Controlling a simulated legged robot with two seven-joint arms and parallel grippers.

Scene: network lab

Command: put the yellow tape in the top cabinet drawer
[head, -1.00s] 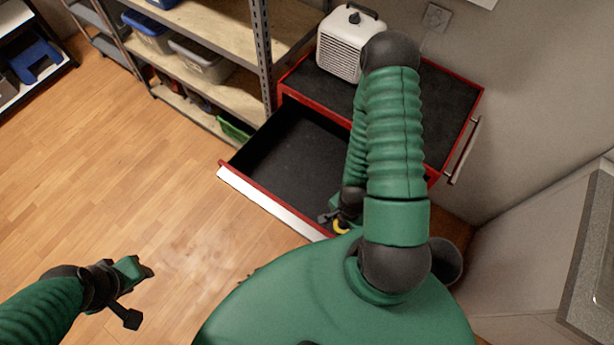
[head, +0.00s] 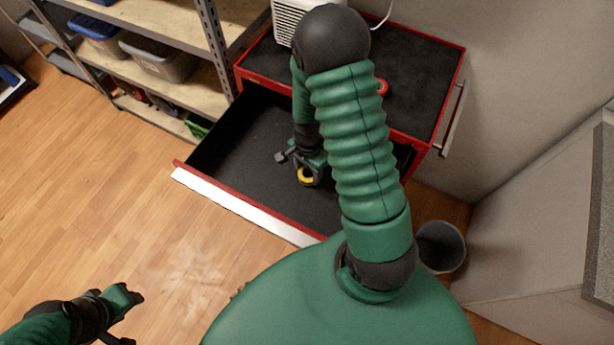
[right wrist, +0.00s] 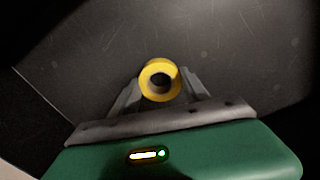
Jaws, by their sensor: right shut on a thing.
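The yellow tape (head: 306,176) is a small roll held in my right gripper (head: 303,170), over the open top drawer (head: 240,145) of the red cabinet (head: 420,85). In the right wrist view the tape (right wrist: 160,80) sits between the two fingers (right wrist: 158,92), with the dark drawer floor behind it. I cannot tell how high it is above the floor. The drawer is pulled out and its visible floor is bare. My left gripper (head: 130,318) is over the wood floor at the lower left, partly cut off, and its jaws are unclear.
A white heater (head: 290,22) and a small red item (head: 382,87) are on the cabinet top. A shelf rack (head: 160,65) with bins stands left of the cabinet. A grey waste bin (head: 440,246) stands at its right front.

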